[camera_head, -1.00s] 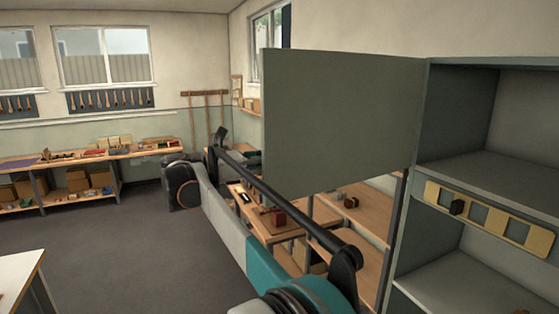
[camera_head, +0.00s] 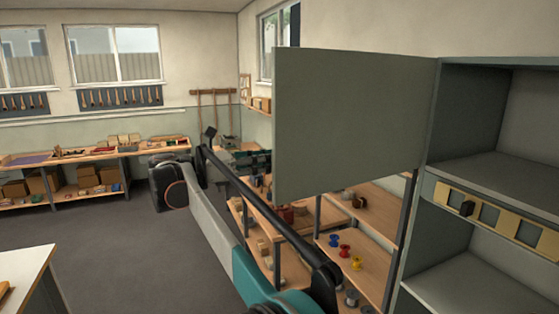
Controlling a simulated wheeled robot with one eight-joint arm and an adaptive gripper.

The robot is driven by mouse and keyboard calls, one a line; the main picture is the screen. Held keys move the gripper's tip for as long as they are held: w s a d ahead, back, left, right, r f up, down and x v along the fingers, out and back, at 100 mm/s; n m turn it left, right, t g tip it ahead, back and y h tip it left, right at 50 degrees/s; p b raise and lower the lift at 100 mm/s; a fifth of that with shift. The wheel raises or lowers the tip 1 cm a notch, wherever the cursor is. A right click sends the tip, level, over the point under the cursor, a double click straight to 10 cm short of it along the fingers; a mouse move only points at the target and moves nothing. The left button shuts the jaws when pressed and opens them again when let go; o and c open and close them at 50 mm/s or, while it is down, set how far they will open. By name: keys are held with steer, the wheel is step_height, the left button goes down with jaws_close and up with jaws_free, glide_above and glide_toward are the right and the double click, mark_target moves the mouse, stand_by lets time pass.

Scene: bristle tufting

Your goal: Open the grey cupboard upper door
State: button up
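The grey cupboard (camera_head: 432,218) stands at the right, its upper compartment (camera_head: 505,118) exposed and empty where visible. The upper door (camera_head: 350,125) is a flat grey-green panel. It stands wide open, swung out to the left from the cupboard's left side. My arm (camera_head: 212,215) reaches from the bottom middle up and left, passing left of and below the door, to a dark joint. My gripper cannot be made out; the door may hide it. No contact with the door is visible.
A yellow strip with square openings (camera_head: 518,232) lies across the cupboard front below the upper compartment. Wooden shelves (camera_head: 378,212) with spools stand behind the door. A workbench (camera_head: 95,152) runs along the far wall. A white table (camera_head: 25,268) is at lower left. The grey floor between is clear.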

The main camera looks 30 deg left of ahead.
steer(key=v, duration=0.3)
stand_by(0.5)
